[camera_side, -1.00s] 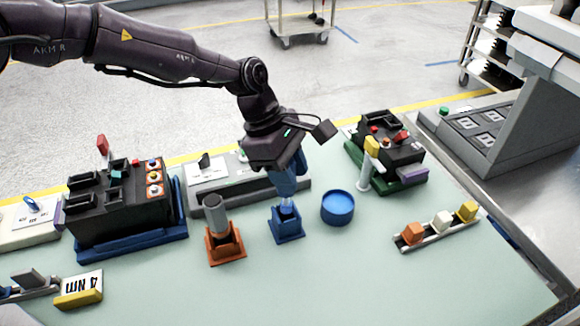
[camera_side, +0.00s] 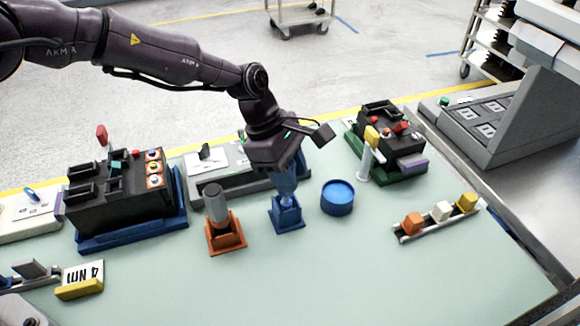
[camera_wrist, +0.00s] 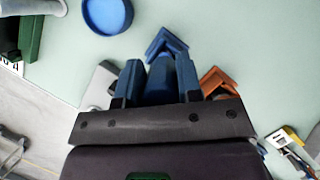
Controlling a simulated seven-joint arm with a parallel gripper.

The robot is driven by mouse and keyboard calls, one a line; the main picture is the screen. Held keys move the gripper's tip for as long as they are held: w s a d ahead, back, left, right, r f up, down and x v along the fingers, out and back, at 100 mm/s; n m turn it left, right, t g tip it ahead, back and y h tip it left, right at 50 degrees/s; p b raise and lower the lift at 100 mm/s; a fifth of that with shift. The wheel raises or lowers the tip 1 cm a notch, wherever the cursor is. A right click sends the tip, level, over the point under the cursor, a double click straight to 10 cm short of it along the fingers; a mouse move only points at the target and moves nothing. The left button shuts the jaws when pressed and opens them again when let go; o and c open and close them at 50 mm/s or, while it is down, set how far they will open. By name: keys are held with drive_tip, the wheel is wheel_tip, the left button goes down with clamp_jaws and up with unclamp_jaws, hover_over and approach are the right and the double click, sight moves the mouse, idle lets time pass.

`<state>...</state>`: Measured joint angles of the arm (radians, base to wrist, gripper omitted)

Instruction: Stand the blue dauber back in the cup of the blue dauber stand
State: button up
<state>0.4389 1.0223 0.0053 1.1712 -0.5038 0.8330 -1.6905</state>
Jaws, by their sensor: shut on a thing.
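My gripper (camera_side: 286,190) points down over the blue dauber stand (camera_side: 288,221) near the middle of the table. It is shut on the blue dauber (camera_wrist: 160,80), which shows between the two blue fingers in the wrist view. In the side view the dauber's lower part is at the cup of the stand, roughly upright. I cannot tell whether it rests on the cup's bottom. The stand also shows just beyond the fingertips in the wrist view (camera_wrist: 166,42), its cup partly hidden by the dauber.
An orange stand (camera_side: 226,240) holding a grey-topped dauber (camera_side: 215,203) is close on the left. A round blue dish (camera_side: 337,198) is close on the right. A grey unit (camera_side: 210,172) lies behind. The table's front middle is clear.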

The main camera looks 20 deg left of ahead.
drive_tip(key=shift+f, duration=1.4)
drive_tip(key=o, duration=1)
drive_tip(key=v, duration=1.3)
